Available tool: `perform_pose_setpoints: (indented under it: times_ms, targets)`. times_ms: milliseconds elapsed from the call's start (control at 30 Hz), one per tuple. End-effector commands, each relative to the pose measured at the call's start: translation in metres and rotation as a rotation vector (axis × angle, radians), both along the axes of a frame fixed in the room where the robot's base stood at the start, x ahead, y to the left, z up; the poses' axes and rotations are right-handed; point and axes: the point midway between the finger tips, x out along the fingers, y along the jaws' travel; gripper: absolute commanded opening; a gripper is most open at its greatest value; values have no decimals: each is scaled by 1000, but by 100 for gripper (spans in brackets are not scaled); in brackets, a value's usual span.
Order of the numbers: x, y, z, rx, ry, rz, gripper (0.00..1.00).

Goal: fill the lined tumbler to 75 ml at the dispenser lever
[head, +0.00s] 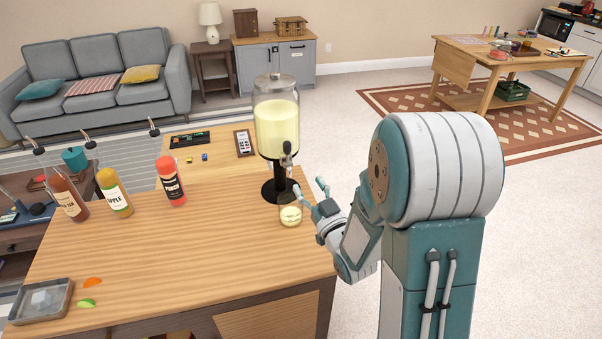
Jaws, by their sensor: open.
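The drink dispenser (276,122) stands on the wooden bar top, a clear jar of pale yellow liquid on a black stand. Its tap and lever (287,155) face my arm's side. A small clear tumbler (290,215) stands on the bar in front of the stand's base, below the tap. It looks pale yellow inside; its lines and exact level are too small to read. My gripper (311,190) is open, just right of and slightly above the tumbler, below the lever. It appears to hold nothing. Whether a finger touches the tumbler cannot be told.
Three bottles, brown (66,196), yellow (115,193) and red (171,182), stand at the left of the bar top (190,255). An ice tray (42,302) and fruit wedges (91,282) lie front left. The bar's middle is clear.

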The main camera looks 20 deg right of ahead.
Motion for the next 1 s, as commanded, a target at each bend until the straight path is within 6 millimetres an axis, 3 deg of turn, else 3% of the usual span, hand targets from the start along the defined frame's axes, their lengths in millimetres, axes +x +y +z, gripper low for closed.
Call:
perform_pose_setpoints:
  times_ms: [600,833,1000]
  targets:
    - [-3,0,2,-10,16,-6,65]
    - [3,-2,17,-84,194,-73,65]
    - [-4,-5,27,-123,359,-134,65]
